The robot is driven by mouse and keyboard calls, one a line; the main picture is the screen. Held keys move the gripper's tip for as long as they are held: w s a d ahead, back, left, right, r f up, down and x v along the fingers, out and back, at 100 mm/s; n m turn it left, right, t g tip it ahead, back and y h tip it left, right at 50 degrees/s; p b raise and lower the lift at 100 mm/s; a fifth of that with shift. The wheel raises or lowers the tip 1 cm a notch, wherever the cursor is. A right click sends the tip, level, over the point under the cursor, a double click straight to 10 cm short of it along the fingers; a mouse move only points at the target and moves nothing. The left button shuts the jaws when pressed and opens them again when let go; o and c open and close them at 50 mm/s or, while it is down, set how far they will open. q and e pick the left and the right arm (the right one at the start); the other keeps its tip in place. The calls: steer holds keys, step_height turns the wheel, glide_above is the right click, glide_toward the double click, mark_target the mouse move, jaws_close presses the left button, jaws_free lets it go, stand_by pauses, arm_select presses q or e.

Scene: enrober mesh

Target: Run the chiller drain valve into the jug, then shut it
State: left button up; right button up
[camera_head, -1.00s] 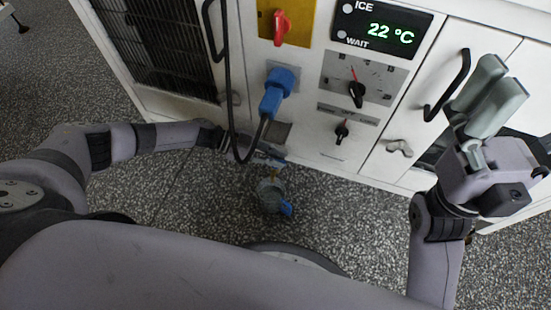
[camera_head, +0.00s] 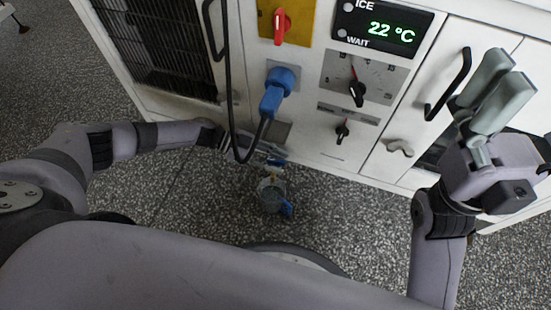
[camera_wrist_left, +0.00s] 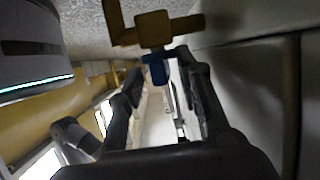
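The jug (camera_head: 271,196) is a clear vessel with a blue handle, standing on the floor at the foot of the white machine. The drain valve, brass with a blue lever (camera_head: 275,162), is just above it. In the left wrist view the brass valve body (camera_wrist_left: 153,30) shows, with the blue lever (camera_wrist_left: 156,70) below it. My left gripper (camera_wrist_left: 164,84) is open, its fingers apart and the lever near their tips; contact is unclear. My right gripper (camera_head: 492,92) is raised at the right, empty, its fingers close together. Flow and jug level are too small to tell.
The white machine carries a temperature display (camera_head: 382,27) reading 22 °C, a red switch (camera_head: 281,25), a blue plug (camera_head: 274,92) with a hanging black cable, and two black knobs. Speckled floor around the jug is clear.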

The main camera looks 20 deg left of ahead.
arm_select(q)
steer(key=shift+w+a, duration=0.1)
steer(key=shift+w, duration=0.05)
steer(key=shift+a+r, duration=0.15)
steer(key=shift+a, duration=0.3)
steer(key=v, duration=1.1)
steer(key=shift+c, duration=0.4)
